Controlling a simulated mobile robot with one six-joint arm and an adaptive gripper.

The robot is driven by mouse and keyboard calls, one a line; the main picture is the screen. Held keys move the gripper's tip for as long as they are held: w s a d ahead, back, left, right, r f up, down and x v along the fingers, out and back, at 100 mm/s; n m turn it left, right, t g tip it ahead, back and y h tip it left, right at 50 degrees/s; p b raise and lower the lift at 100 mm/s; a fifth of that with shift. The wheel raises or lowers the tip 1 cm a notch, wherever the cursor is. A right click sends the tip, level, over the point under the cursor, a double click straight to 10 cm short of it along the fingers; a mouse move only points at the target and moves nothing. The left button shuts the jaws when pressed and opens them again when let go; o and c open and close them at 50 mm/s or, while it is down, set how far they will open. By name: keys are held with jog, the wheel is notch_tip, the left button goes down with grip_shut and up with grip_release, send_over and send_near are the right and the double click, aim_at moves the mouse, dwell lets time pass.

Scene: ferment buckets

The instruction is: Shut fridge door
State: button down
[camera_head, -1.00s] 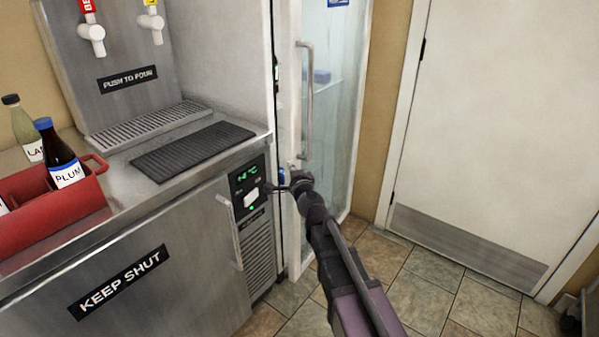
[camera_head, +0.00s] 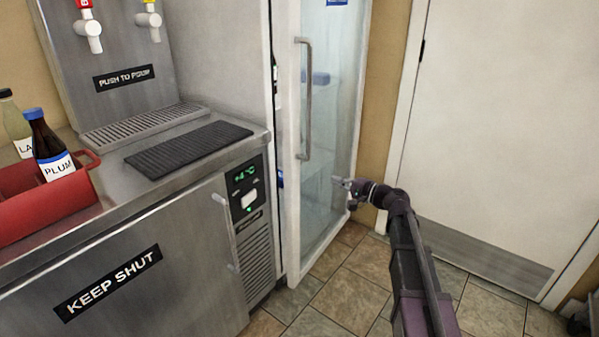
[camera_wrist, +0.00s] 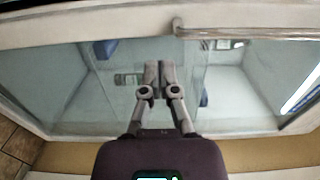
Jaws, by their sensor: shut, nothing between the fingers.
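The fridge door (camera_head: 293,220) is a tall glass door in a white frame, right of the steel counter. Its long vertical handle (camera_head: 305,100) is on the left side. A narrow dark gap shows along that left edge, so the door looks slightly ajar. My gripper (camera_head: 338,181) is shut and empty, in front of the glass, lower than and to the right of the handle. In the wrist view my gripper (camera_wrist: 160,68) points at the glass, with the handle (camera_wrist: 250,31) running across the top. I cannot tell whether the fingertips touch the glass.
The counter front (camera_head: 150,270) with a "KEEP SHUT" label stands at left. On it are a red crate (camera_head: 60,205) with bottles and a dark drip mat (camera_head: 188,149). A white room door (camera_head: 500,130) is at right. Tiled floor (camera_head: 350,285) is clear ahead.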

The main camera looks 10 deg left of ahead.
aim_at(294, 166)
jog(key=shift+s+d, duration=0.1)
jog(key=shift+d, duration=0.1)
dwell(0.3)
jog(key=x, duration=1.4)
jog(key=shift+a, duration=0.1)
